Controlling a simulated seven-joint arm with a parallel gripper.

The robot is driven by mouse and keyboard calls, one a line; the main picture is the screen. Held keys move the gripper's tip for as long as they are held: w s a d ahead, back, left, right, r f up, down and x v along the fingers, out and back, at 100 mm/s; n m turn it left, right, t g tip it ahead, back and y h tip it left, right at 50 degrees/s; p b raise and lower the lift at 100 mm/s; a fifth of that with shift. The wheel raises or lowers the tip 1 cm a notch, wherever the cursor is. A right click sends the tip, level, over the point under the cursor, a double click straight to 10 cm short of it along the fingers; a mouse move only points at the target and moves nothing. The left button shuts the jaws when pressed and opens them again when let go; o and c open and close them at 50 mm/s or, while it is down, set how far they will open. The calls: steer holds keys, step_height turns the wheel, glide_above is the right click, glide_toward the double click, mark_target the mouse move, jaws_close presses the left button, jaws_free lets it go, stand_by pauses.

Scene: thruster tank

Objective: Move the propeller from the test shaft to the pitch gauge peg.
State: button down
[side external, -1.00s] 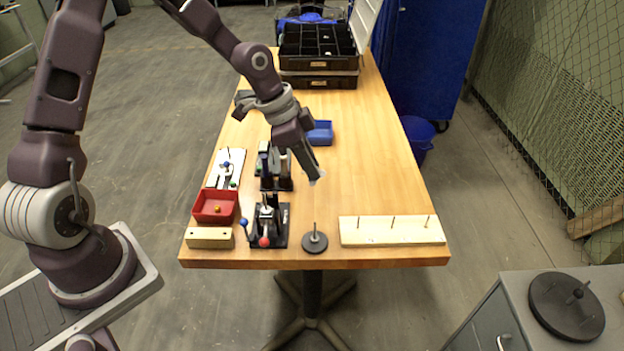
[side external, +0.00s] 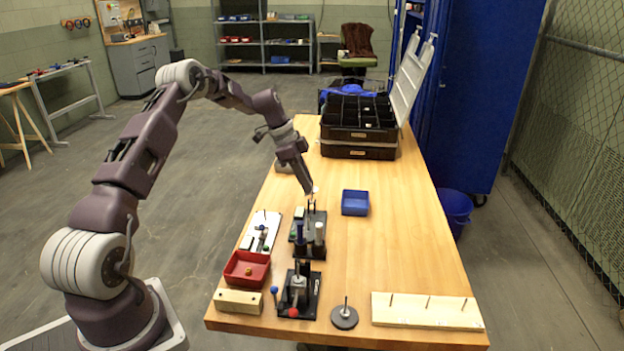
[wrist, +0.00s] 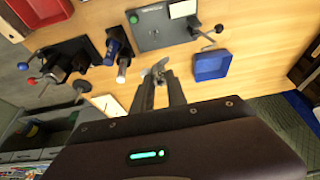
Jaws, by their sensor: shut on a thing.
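My gripper (side external: 312,189) is shut on a small pale grey propeller (wrist: 160,68), which shows at the fingertips in the wrist view. In the side external view it is a tiny light spot. The gripper is above the table, just behind the black fixture (side external: 307,250) with blue and white cylinders and left of the blue tray. I cannot tell for sure which upright is the test shaft or the pitch gauge peg. The propeller looks clear of everything below.
The blue tray (side external: 355,203) stands right of the gripper and the red tray (side external: 247,268) at front left. A black lever clamp (side external: 299,291), a round base with a pin (side external: 344,318) and a pegged board (side external: 427,312) line the front. Black organiser boxes (side external: 358,127) stand behind.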

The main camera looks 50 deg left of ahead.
steer(key=shift+f, duration=3.95)
steer(key=shift+f, duration=0.5)
steer(key=shift+f, duration=0.4)
steer(key=shift+f, duration=0.15)
steer(key=shift+f, duration=0.55)
steer(key=shift+f, duration=0.3)
steer(key=shift+f, duration=0.4)
steer(key=shift+f, duration=0.4)
